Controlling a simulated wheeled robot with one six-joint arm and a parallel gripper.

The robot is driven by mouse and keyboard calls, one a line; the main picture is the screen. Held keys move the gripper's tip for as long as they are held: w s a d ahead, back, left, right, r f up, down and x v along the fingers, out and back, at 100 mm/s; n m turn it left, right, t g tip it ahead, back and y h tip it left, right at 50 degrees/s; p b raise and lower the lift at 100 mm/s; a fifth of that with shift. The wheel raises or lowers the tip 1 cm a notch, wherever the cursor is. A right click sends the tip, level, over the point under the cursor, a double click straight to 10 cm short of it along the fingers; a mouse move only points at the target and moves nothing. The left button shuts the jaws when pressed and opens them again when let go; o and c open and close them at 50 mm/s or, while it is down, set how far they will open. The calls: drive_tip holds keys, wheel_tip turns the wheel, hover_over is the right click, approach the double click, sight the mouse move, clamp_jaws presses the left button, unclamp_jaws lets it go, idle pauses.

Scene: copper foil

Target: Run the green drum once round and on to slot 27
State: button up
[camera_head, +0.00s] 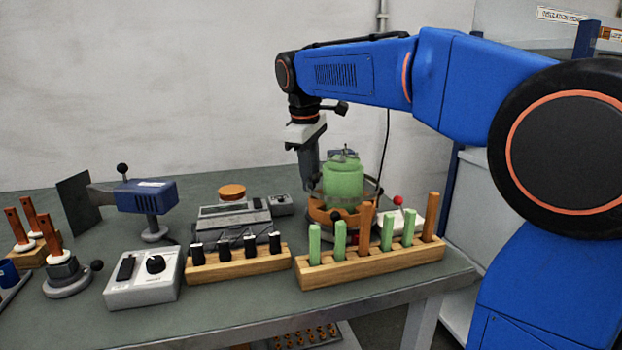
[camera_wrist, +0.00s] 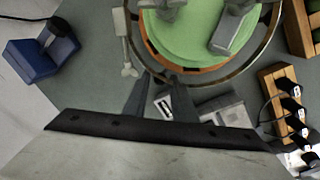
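The green drum (camera_head: 343,183) stands upright on a round orange-brown base (camera_head: 325,214) near the table's right end. Metal fittings are on its top. In the wrist view the drum (camera_wrist: 205,38) is a green disc at the top, inside an orange-brown rim (camera_wrist: 165,67) and a thin metal ring. My gripper (camera_head: 311,172) hangs beside the drum's left side. In the wrist view its dark fingers (camera_wrist: 161,88) reach toward the ring with a gap between them and nothing visible held. I cannot tell whether they touch the ring. Slot numbers are not readable.
A wooden rack (camera_head: 375,265) with green and copper-coloured bars stands in front of the drum. A rack of black plugs (camera_head: 237,262), a grey control box (camera_head: 143,278) and a grey scale-like device (camera_head: 232,222) are left of it. A blue device (camera_head: 146,196) stands farther left.

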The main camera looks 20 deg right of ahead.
drive_tip(key=shift+f, duration=0.35)
drive_tip(key=shift+c, duration=0.3)
clamp_jaws()
